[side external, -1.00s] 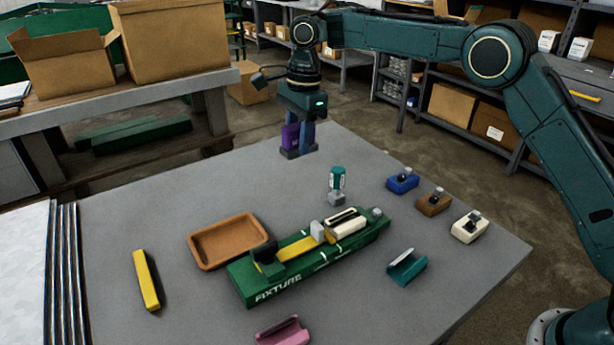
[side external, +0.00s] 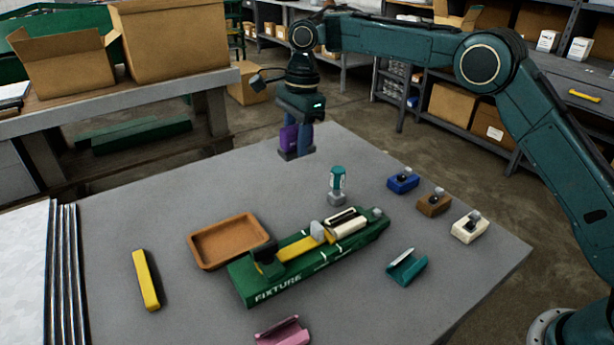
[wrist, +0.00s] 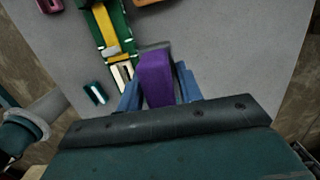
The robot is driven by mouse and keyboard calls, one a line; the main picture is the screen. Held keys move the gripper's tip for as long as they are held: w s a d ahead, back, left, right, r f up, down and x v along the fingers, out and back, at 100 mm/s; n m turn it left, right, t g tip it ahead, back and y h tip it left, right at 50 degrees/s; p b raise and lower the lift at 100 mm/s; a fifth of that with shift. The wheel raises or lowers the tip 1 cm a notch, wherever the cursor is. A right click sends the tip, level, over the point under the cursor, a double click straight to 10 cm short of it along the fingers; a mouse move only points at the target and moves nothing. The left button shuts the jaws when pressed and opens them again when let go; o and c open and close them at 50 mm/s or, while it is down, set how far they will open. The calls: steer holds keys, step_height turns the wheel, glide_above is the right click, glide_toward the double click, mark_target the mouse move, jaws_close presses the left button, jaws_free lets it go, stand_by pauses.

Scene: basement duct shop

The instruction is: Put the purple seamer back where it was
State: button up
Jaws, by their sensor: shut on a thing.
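The purple seamer (side external: 289,138) is between the fingers of my gripper (side external: 297,150), near the far corner of the grey table. In the wrist view the purple seamer (wrist: 155,80) shows as a purple block with a greyish end, pinched between two blue fingers of my gripper (wrist: 158,88). The gripper is shut on it. A grey piece is at the fingers' lower end; I cannot tell whether it touches the table. The fingers hide part of the seamer.
A green fixture (side external: 250,285) with a yellow strip stands mid-table, beside a brown tray (side external: 195,255). A teal-capped tool (side external: 337,180) stands upright nearby. Blue (side external: 402,181), brown (side external: 433,203) and cream (side external: 468,228) blocks line the right edge. The table's far corner around my gripper is clear.

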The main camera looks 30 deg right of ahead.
mark_target(297, 220)
step_height(297, 220, down, 19)
steer(key=shift+r, duration=0.15)
stand_by(1.0)
steer(key=o, duration=1)
steer(key=shift+f, duration=0.2)
step_height(297, 220, up, 12)
steer(key=d, duration=0.1)
steer(key=shift+d+r, duration=0.15)
steer(key=shift+d, duration=0.1)
stand_by(0.4)
